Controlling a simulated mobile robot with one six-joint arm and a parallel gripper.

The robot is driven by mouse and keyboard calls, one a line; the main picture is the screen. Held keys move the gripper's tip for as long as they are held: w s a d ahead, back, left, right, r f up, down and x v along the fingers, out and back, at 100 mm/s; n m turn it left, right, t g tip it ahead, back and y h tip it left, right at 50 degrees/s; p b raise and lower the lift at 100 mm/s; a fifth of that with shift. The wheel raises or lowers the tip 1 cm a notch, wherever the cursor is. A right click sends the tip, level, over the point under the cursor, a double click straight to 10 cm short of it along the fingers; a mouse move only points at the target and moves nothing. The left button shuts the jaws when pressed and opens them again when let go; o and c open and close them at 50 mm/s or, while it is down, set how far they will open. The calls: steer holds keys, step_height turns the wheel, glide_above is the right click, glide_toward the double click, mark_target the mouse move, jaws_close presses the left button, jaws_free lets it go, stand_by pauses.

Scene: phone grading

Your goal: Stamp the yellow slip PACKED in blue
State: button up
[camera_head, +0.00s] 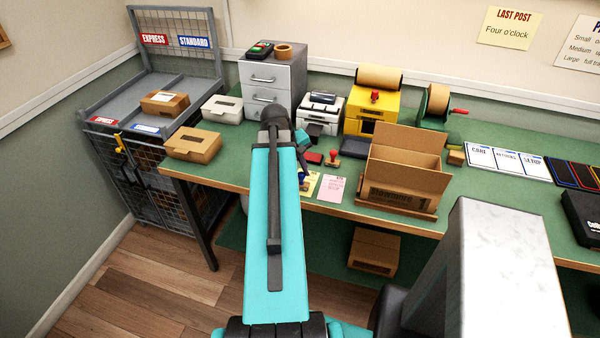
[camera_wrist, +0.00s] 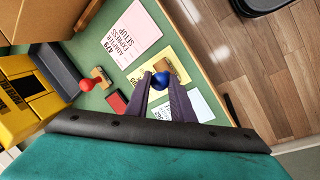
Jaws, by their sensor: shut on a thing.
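In the wrist view my gripper (camera_wrist: 161,82) is shut on the blue stamp, whose round blue knob (camera_wrist: 172,77) shows between the fingertips. The stamp is over the yellow slip (camera_wrist: 150,68), and its face is hidden, so I cannot tell whether it touches the paper. In the head view the yellow slip (camera_head: 311,183) lies near the table's front edge, partly behind my arm. No mark is readable on its visible part. A red stamp (camera_wrist: 88,84) stands on the table beside a red ink pad (camera_wrist: 117,103). A blue ink pad is not clearly visible.
A pink slip (camera_head: 330,189) lies beside the yellow one, and a pale slip (camera_wrist: 188,107) lies on its other side. An open carton (camera_head: 405,180) stands to the right. A yellow machine (camera_head: 372,109), a small printer (camera_head: 320,107) and grey drawers (camera_head: 272,78) stand behind.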

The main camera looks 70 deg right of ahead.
steer(key=shift+r+p, duration=2.1)
steer(key=shift+r, duration=1)
steer(key=w+a+f+n+t+b, duration=0.1)
steer(key=w+a+n+b, duration=0.1)
steer(key=w+a, duration=0.7)
steer(key=w+a+n+h+b, duration=0.1)
steer(key=w+a+n, duration=0.3)
steer(key=w, duration=0.8)
steer(key=w+a+f+n+t+b, duration=0.1)
steer(key=w+a+b, duration=0.1)
steer(key=w+a, duration=0.75)
steer(key=w+a+n+b, duration=0.1)
steer(key=w+a, duration=0.3)
steer(key=a, duration=0.7)
steer(key=w+a+n+t+b, duration=0.1)
steer(key=w+a+n, duration=0.2)
steer(key=a, duration=0.8)
steer(key=w+a+n+t+b, duration=0.1)
steer(key=w+a+n+b, duration=0.1)
steer(key=w+a, duration=0.5)
steer(key=a+n, duration=0.1)
steer(key=a, duration=0.4)
steer(key=shift+w+f, duration=0.25)
